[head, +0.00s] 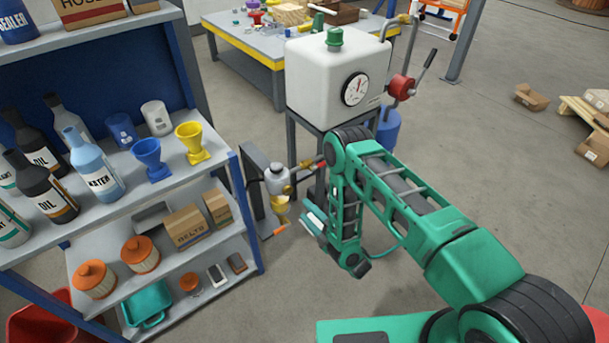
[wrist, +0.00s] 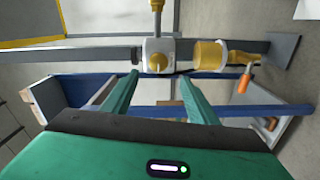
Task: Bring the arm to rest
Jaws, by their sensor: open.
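My green arm reaches from the lower right of the head view, and its forearm hangs down in front of the pump stand. My gripper (wrist: 156,88) shows in the wrist view as two green fingers spread apart, with nothing held between them. In the head view the gripper end is partly hidden, beside a grey fitting (head: 278,180) with a yellow cup (head: 281,210) under it. In the wrist view a white and yellow fitting (wrist: 157,53) lies beyond the fingertips, with a yellow cup (wrist: 209,53) to its right. I see no clear contact with either.
A shelf rack (head: 228,150) with bottles, funnels and filters stands at left. A white tank (head: 320,85) with a gauge is on a stand behind the arm. A workbench (head: 240,45) is further back. Boxes (head: 530,97) lie at far right; the floor (head: 480,140) between is clear.

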